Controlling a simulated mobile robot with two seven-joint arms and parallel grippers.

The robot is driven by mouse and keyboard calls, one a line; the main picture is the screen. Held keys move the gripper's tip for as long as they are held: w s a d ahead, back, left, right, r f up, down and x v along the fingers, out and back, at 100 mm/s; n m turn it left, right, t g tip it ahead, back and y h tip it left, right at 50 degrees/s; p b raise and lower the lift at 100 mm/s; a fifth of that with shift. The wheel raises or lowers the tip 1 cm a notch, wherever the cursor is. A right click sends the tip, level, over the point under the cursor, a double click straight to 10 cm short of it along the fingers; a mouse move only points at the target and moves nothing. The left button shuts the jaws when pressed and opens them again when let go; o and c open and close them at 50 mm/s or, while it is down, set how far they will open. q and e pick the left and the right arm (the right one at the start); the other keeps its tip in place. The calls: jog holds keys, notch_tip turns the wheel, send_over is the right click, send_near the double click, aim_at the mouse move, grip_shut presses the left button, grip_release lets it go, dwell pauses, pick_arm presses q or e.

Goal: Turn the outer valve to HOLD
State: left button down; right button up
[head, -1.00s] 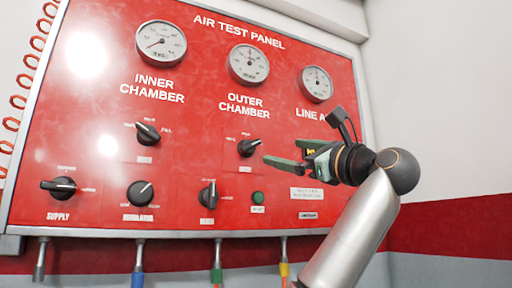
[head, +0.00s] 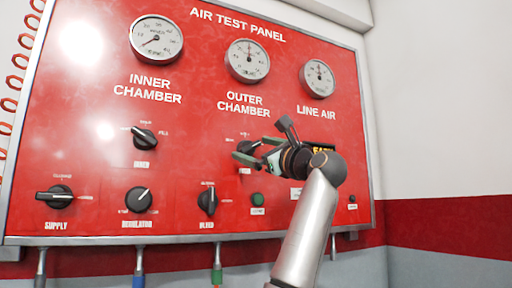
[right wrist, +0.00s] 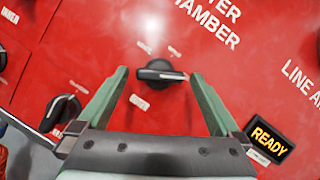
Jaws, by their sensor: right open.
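The outer valve is a black knob (right wrist: 160,73) below the OUTER CHAMBER lettering, on the red panel. In the right wrist view its bar handle lies nearly level, with a white mark at its right end. In the head view the outer valve (head: 247,147) is partly hidden by my right gripper (head: 254,149). In the right wrist view the open, empty fingers of my right gripper (right wrist: 158,80) stand on either side of the knob, apart from it. My left gripper is not in view.
The inner valve (head: 144,140) is to the left. The supply (head: 61,196), regulator (head: 138,199) and bleed (head: 207,201) knobs and a green button (head: 257,199) sit lower. A lit READY sign (right wrist: 268,138) is at the right. Gauges and bare panel lie above.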

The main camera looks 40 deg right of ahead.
jog(key=c, duration=1.3)
jog(key=shift+n, duration=0.5)
jog(key=n+y, duration=0.1)
jog(key=n, duration=0.2)
jog(key=n+g+y, duration=0.1)
jog(key=n+y, duration=0.1)
jog(key=n, duration=0.1)
jog(key=shift+s+d+r, duration=0.1)
jog(key=shift+d+r, duration=0.1)
jog(key=n+g, duration=0.1)
jog(key=n, duration=0.2)
jog(key=n+g, duration=0.1)
jog(key=n, duration=0.2)
jog(key=shift+r+n+g+y, duration=0.15)
jog(key=shift+n+g+y, duration=0.15)
jog(key=shift+y, duration=0.1)
jog(key=o, duration=1.3)
